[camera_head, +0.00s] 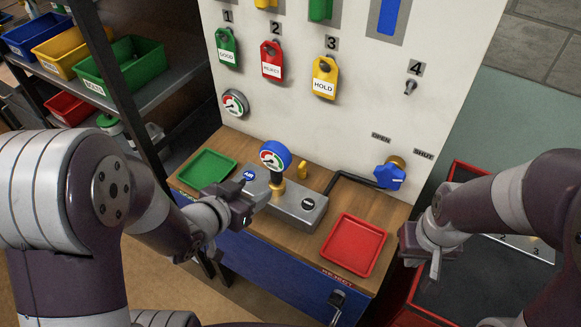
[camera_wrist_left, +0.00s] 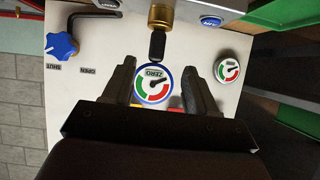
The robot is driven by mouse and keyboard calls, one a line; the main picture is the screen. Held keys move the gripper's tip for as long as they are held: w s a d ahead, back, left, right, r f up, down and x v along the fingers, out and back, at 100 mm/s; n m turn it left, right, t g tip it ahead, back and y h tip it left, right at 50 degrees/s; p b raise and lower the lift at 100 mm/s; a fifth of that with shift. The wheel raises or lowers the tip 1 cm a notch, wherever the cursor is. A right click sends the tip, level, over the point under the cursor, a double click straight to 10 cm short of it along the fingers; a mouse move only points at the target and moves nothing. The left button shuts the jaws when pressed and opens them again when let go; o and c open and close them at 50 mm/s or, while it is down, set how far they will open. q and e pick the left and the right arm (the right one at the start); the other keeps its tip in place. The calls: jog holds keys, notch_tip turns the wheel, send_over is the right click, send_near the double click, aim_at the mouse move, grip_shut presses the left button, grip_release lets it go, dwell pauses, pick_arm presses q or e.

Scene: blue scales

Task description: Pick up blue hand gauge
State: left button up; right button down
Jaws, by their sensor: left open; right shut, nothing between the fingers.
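The blue hand gauge (camera_head: 275,156) has a blue rim and a white dial with green and red bands. It stands upright on a black grip above a brass fitting (camera_head: 277,188) on the grey block (camera_head: 300,204). My left gripper (camera_head: 250,196) is open just left of the fitting. In the left wrist view the gauge (camera_wrist_left: 156,86) shows between the two open fingers (camera_wrist_left: 161,75); I cannot tell whether they touch it. My right gripper (camera_head: 433,262) is shut and empty, right of the red tray.
A green tray (camera_head: 207,167) and a red REJECT tray (camera_head: 353,245) lie on the wooden bench. A blue valve knob (camera_head: 389,175) is on the back panel, as is another round gauge (camera_head: 234,103). Tags hang above. A shelf with bins (camera_head: 121,67) stands left.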

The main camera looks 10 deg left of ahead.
aim_at(280, 170)
pick_arm(q)
jog(key=x, duration=0.8)
jog(key=r+x, duration=0.1)
jog(key=x, duration=0.3)
jog(key=shift+w+d+f+b, duration=0.15)
jog(key=shift+w+d+b, duration=0.25)
jog(key=shift+w, duration=0.05)
jog(key=shift+s, duration=0.15)
jog(key=c, duration=0.9)
grip_shut()
